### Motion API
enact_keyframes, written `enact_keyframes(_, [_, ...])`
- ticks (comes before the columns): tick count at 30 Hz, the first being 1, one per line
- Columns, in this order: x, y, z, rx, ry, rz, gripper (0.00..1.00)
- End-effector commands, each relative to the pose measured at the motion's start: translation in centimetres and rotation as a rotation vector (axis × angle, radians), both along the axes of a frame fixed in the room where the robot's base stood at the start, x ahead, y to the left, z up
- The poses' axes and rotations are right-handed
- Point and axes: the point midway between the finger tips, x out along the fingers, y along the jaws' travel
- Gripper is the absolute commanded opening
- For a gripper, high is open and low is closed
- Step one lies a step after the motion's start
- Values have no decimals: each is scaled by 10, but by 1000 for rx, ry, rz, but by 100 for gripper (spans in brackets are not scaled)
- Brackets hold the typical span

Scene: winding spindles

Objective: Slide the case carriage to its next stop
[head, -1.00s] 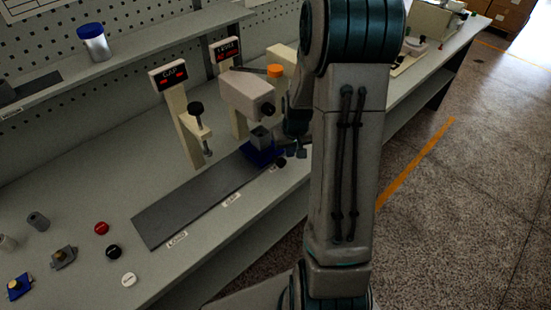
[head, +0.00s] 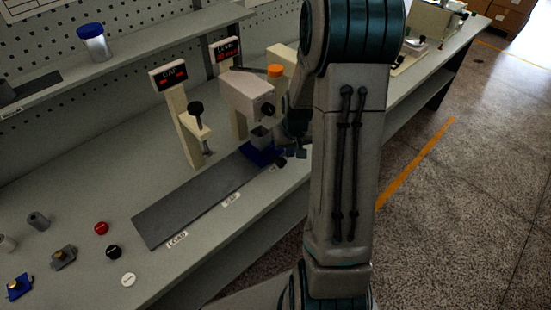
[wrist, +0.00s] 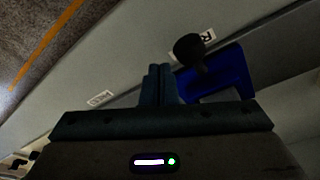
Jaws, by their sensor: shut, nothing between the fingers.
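The blue case carriage (head: 262,154) sits at the far right end of the dark grey track (head: 190,205), under a boxy pale station head (head: 247,95) with an orange cap. A grey case (head: 260,137) stands on it. The wrist view shows the blue carriage (wrist: 235,75) and its round black knob (wrist: 188,47), close beside my gripper. My gripper (wrist: 158,72) is shut and empty, its fingertips just left of the knob; I cannot tell whether they touch. In the head view my gripper (head: 300,152) is partly hidden by my arm.
Labels reading LOAD (head: 177,239) and CAP (head: 231,200) line the track's front edge. A CAP station (head: 190,125) with a black knob stands behind the track. Red (head: 101,228), black (head: 113,251) and white (head: 128,280) buttons lie left. The track left of the carriage is clear.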

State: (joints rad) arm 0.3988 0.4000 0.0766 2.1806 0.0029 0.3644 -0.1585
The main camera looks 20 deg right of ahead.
Motion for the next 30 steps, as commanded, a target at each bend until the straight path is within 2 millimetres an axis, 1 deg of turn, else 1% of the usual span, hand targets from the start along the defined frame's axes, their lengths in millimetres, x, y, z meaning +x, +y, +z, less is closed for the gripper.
enact_keyframes(18, [0, 0, -34, 0, 0, 0, 0])
enact_keyframes(30, [-1, 3, -35, 1, 3, 1, 0])
